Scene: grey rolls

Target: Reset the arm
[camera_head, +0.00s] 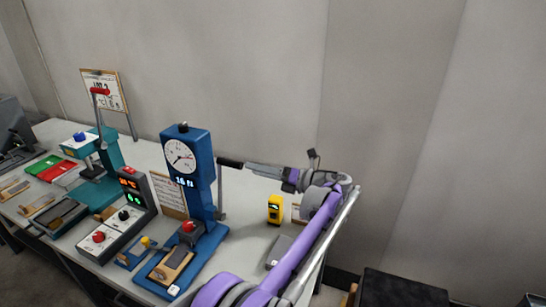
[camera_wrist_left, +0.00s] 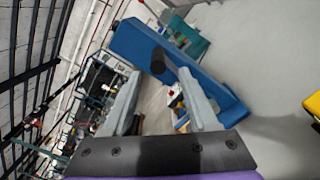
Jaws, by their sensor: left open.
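My left gripper (camera_head: 250,168) points left across the table, at the right side of a blue press (camera_head: 186,158) with a round dial and a lit display. In the left wrist view its two grey fingers (camera_wrist_left: 162,76) are apart, with nothing clamped between them. A grey lever (camera_head: 220,190) stands upright on the press's right side, with a black handle (camera_head: 231,163) sticking out towards my fingertips. In the left wrist view the black handle (camera_wrist_left: 174,74) appears just beyond the finger gap, in front of the blue press (camera_wrist_left: 137,44). Contact cannot be told. My right gripper is out of view.
A yellow device (camera_head: 275,209) and a grey slab (camera_head: 280,251) lie on the white table (camera_head: 243,233) near my forearm. A control box (camera_head: 118,225), a teal press (camera_head: 101,165) and trays stand left. A plain wall is behind.

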